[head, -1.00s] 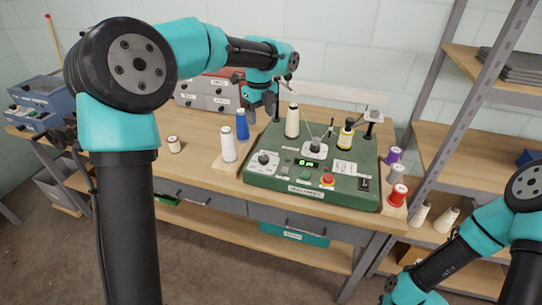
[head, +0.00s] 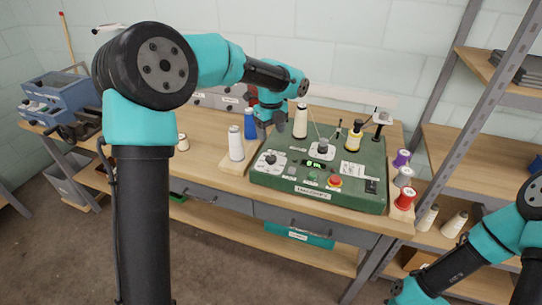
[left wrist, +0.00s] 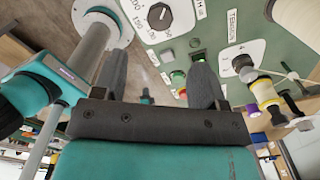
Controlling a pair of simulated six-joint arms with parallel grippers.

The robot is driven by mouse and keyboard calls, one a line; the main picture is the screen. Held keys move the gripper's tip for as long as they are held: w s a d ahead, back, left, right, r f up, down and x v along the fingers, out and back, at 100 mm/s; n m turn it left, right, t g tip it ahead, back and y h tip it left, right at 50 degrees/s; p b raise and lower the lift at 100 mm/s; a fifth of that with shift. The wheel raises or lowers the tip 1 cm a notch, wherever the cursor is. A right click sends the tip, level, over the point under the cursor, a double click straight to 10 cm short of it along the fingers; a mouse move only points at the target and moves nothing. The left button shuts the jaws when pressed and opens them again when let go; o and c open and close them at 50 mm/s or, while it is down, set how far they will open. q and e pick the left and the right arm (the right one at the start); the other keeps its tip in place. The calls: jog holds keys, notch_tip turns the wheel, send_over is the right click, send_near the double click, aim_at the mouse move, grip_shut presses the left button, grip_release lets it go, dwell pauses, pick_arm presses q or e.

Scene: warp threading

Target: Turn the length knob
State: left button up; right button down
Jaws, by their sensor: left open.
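The green winding machine (head: 318,198) stands on the wooden bench. Its length knob (head: 270,158) is a dark dial on a white scale plate at the machine's left front. In the left wrist view a black knob (left wrist: 159,16) with a white pointer and numbers around it shows at the top. My left gripper (head: 271,122) is above the machine's back left corner, behind the length knob and apart from it. In the left wrist view its two dark fingers (left wrist: 160,78) are spread with nothing between them. My right gripper is out of view; only part of that arm shows.
A white cone (head: 236,143) and a blue cone (head: 250,124) stand left of the machine.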

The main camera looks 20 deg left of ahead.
aim_at(271, 157)
pick_arm(q)
notch_tip(271, 157, down, 11)
jog(key=shift+r, duration=0.2)
dwell(0.3)
jog(key=c, duration=0.9)
